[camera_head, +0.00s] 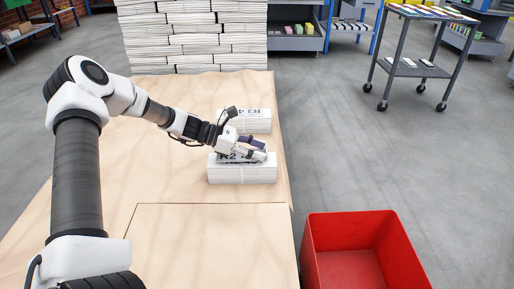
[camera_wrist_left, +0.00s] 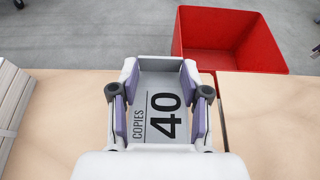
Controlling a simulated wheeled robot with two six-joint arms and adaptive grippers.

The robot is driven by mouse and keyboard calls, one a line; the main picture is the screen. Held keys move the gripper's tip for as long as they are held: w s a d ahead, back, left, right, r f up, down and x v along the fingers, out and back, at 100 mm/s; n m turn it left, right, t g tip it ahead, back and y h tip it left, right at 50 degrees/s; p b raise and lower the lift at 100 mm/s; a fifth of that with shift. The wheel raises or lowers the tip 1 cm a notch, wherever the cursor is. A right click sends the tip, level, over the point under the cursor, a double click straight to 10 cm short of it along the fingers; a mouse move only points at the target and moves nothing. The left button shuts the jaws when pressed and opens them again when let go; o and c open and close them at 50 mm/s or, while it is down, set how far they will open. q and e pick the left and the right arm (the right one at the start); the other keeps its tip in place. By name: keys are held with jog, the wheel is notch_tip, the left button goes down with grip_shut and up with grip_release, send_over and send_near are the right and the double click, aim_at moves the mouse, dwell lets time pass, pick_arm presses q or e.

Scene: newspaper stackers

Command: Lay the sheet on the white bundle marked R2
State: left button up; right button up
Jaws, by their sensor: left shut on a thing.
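The white bundle marked R2 (camera_head: 242,175) lies near the right edge of the wooden table, its R2 mark partly covered by my gripper. My left gripper (camera_head: 252,150) is low over its top. In the left wrist view my left gripper (camera_wrist_left: 158,95) has its purple-padded fingers on both sides of a grey sheet (camera_wrist_left: 148,84) printed "COPIES 40", and is shut on it. The sheet appears flat between the fingers. Whether it touches the bundle is hidden. My right gripper is not in view.
Another marked white bundle (camera_head: 246,127) lies just behind R2. It shows at the left of the wrist view (camera_wrist_left: 10,95). A tall newspaper stack (camera_head: 196,45) stands at the back. A red bin (camera_head: 313,250) stands right of the table (camera_head: 210,240). The table's front is clear.

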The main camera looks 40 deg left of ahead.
aim_at(234, 155)
pick_arm(q)
jog(key=shift+f+b, duration=0.5)
jog(key=shift+f, duration=0.3)
jog(key=o, duration=1)
jog(key=shift+c, duration=0.2)
jog(key=v, duration=0.6)
jog(key=shift+s+a+r, duration=0.1)
jog(key=shift+a+r, duration=0.05)
jog(key=shift+r, duration=0.15)
jog(key=shift+s+a, duration=0.3)
jog(key=shift+a, duration=0.1)
